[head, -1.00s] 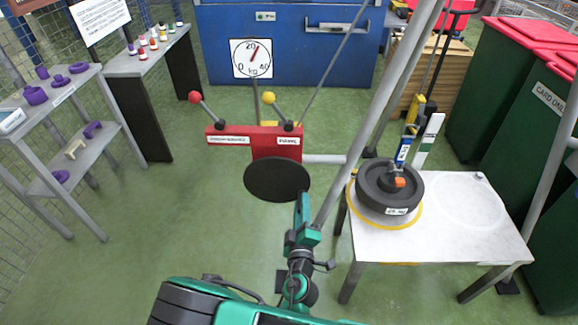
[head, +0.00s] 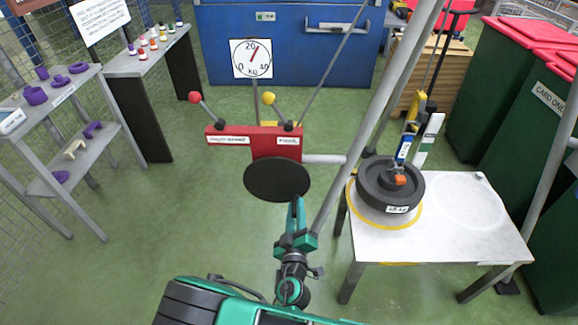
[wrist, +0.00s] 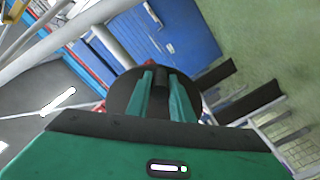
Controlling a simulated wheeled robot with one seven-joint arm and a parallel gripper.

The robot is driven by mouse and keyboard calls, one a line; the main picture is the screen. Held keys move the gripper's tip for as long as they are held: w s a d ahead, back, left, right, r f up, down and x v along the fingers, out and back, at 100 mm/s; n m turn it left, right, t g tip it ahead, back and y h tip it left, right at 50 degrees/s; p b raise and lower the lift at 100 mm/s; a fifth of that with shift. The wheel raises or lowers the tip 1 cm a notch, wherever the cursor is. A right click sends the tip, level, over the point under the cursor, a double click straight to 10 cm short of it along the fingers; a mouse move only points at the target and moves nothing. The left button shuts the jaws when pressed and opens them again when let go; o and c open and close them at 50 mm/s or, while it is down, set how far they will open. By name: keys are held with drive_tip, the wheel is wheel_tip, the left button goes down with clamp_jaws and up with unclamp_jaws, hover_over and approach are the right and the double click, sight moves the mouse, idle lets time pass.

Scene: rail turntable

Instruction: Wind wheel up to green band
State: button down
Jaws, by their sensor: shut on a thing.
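The black round wheel (head: 277,180) is on the front of the red winch housing (head: 276,142). My gripper (head: 296,205) is at the wheel's lower right edge in the head view. In the wrist view, my gripper's green fingers (wrist: 164,95) are shut on a dark handle (wrist: 160,78) in front of the wheel (wrist: 131,92). A white post (head: 433,128) with a green band (head: 425,151) stands behind the black weight (head: 390,187). The weight hangs from or rests under a hook over the yellow ring; I cannot tell if it touches the table.
A pale table (head: 450,235) carries the yellow ring (head: 383,223). Grey poles (head: 376,110) slant up beside it. A dial (head: 251,58) stands behind the winch. Shelves (head: 60,110) with purple parts are at left. Green floor between is clear.

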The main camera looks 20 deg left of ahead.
drive_tip(key=shift+s+a+f+m, duration=0.2)
drive_tip(key=shift+a+f+m, duration=0.35)
drive_tip(key=shift+m, duration=0.3)
drive_tip(key=shift+s+a+f+m, duration=0.15)
drive_tip(key=shift+a+f+m, duration=0.4)
drive_tip(key=shift+m, duration=0.3)
drive_tip(key=shift+r, duration=0.1)
drive_tip(key=c, duration=1.4)
unclamp_jaws()
drive_tip(key=shift+o, duration=0.2)
drive_tip(key=shift+r, duration=0.1)
drive_tip(key=shift+w, duration=0.1)
drive_tip(key=v, duration=0.8)
drive_tip(key=shift+r, duration=0.1)
